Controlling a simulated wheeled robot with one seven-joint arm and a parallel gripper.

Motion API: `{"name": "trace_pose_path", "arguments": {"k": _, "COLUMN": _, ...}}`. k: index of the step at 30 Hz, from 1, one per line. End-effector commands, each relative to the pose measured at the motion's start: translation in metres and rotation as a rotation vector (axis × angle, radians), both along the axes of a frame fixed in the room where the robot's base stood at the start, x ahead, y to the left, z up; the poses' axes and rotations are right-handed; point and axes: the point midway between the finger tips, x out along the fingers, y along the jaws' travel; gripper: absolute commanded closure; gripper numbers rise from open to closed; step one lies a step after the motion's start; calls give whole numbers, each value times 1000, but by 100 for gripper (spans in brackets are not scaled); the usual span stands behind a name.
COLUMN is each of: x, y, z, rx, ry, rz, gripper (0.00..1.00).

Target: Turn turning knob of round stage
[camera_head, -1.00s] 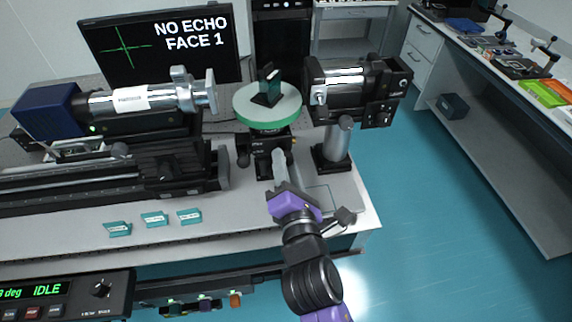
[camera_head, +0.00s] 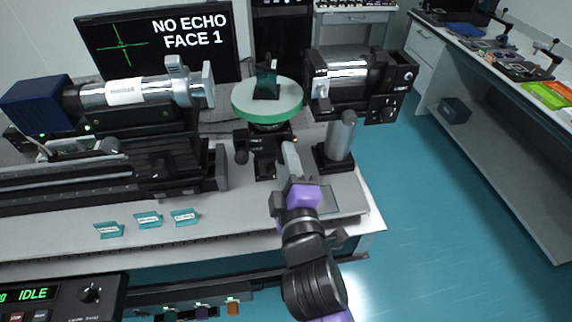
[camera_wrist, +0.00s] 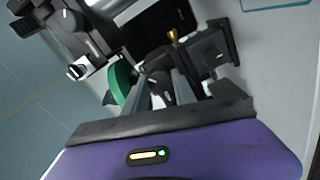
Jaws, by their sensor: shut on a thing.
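The round stage has a green-rimmed disc (camera_head: 268,101) on a black mount (camera_head: 263,150), with a dark prism block (camera_head: 267,82) standing on top. The green disc also shows in the wrist view (camera_wrist: 122,80). My gripper (camera_head: 287,148) reaches in from the front, at the right side of the mount below the disc. In the wrist view my gripper's fingers (camera_wrist: 168,88) are closed around a small dark part, apparently the turning knob, mostly hidden between them. A small brass screw (camera_wrist: 173,36) sits near the fingertips. Another black knob (camera_head: 241,156) sticks out at the mount's left.
A silver tube instrument (camera_head: 130,92) stands left of the stage, and a black-and-silver unit (camera_head: 350,80) on a post (camera_head: 340,138) stands close at right. A monitor (camera_head: 160,40) behind reads "NO ECHO FACE 1". Small teal labelled pieces (camera_head: 148,219) lie at the front left.

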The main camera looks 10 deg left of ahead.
Motion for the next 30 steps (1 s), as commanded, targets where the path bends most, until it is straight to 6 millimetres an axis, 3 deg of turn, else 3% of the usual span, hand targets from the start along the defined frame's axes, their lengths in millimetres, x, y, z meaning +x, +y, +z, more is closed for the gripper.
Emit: {"name": "trace_pose_path", "arguments": {"k": 30, "x": 0, "y": -1, "z": -4, "rx": 925, "ry": 269, "rz": -2, "gripper": 100}}
